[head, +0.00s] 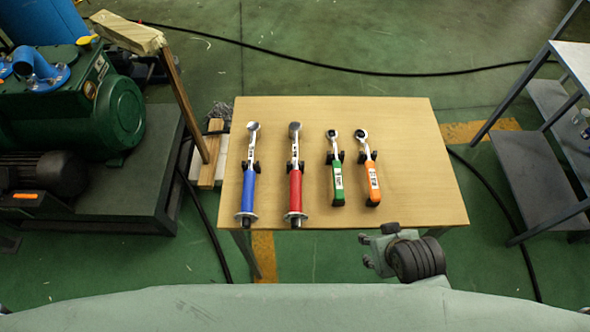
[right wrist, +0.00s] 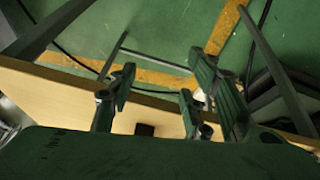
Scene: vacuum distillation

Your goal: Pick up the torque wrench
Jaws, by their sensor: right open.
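Several wrenches stand in a row on the wooden table (head: 420,150), heads away from me. They are a blue-handled wrench (head: 248,190), a red-handled wrench (head: 295,188), a shorter green-handled wrench (head: 338,185) and a shorter orange-handled wrench (head: 372,182). The blue and red ones have round end knobs. Each rests on a small dark holder. My right gripper (head: 375,250) is open and empty, just in front of the table's near edge, below the orange wrench. Its spread fingers show in the right wrist view (right wrist: 158,95), with no wrench between them. My left gripper is not in view.
A green pump (head: 70,100) on a dark base stands left of the table, with a leaning wooden post (head: 180,90) between them. A grey metal shelf (head: 550,185) stands at the right. A black cable (head: 340,70) runs across the floor behind. The table's right part is clear.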

